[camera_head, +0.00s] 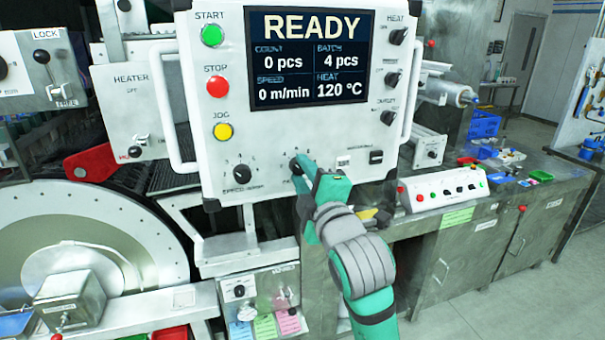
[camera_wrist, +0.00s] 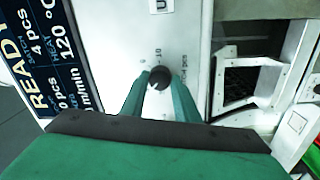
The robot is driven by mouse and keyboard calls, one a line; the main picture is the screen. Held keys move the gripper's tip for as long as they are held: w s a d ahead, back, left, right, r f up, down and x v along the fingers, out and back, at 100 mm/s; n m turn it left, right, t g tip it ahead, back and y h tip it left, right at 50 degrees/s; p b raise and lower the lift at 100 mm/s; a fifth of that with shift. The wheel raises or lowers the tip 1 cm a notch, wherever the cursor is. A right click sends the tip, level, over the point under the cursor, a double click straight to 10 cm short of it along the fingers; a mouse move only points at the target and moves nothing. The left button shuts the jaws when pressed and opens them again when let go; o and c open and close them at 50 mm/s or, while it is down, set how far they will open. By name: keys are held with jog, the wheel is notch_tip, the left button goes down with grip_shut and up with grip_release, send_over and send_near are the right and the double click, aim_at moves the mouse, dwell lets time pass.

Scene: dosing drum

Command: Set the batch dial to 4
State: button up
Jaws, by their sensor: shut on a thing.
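The batch dial (camera_wrist: 159,77) is a small black knob on the white control panel (camera_head: 270,125). In the wrist view it sits between the tips of my green gripper (camera_wrist: 160,88), with "10" and "pcs" printed around it. In the head view my gripper (camera_head: 304,170) reaches the panel's lower edge and partly covers the dial (camera_head: 295,165). My gripper is shut on the dial. The display (camera_head: 308,57) reads READY, BATCH 4 pcs, COUNT 0 pcs, SPEED 0 m/min and HEAT 120 °C.
The speed knob (camera_head: 243,172) lies left of the batch dial. START (camera_head: 211,35), STOP (camera_head: 217,86) and JOG (camera_head: 222,131) buttons line the panel's left side. Several black knobs are on its right. A white handle (camera_head: 165,110) stands out at the panel's left edge.

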jog(key=shift+n, duration=0.3)
jog(key=o, duration=1)
jog(key=shift+o, duration=0.2)
jog(key=v, duration=1)
jog(key=shift+s, duration=0.4)
jog(key=shift+d, duration=0.1)
